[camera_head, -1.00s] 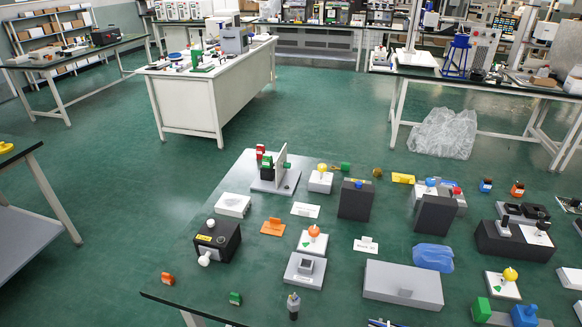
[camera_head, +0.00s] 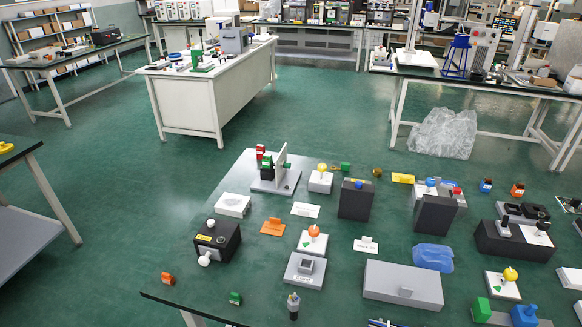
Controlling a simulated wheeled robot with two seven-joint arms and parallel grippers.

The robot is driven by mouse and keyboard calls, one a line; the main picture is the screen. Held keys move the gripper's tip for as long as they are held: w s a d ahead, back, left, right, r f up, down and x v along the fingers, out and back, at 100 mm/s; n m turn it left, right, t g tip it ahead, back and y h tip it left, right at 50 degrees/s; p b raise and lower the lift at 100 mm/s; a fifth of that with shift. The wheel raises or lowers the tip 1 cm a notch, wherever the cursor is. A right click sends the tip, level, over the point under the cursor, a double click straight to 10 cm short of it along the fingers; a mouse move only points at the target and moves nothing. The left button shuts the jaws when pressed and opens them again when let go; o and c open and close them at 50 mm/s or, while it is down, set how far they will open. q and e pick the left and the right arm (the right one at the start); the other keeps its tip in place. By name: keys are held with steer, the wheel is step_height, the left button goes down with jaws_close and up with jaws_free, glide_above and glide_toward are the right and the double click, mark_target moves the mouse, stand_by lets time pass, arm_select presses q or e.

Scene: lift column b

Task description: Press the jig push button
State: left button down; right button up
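The dark green table (camera_head: 215,300) below me carries several fixtures, and I cannot tell for sure which holds the jig push button. A black upright box (camera_head: 356,201) has a small blue knob (camera_head: 358,185) at its top. Another black upright box (camera_head: 434,216) stands to its right, with a red knob (camera_head: 456,191) on a grey block behind it. A black box (camera_head: 217,241) with a white knob (camera_head: 204,260) is at the left. Neither gripper shows.
A grey fixture with an upright plate (camera_head: 281,168) stands at the table's back left. A large grey box (camera_head: 402,285), a blue translucent tub (camera_head: 433,257) and ball-topped pieces (camera_head: 313,240) crowd the middle. Green floor (camera_head: 120,190) is open to the left.

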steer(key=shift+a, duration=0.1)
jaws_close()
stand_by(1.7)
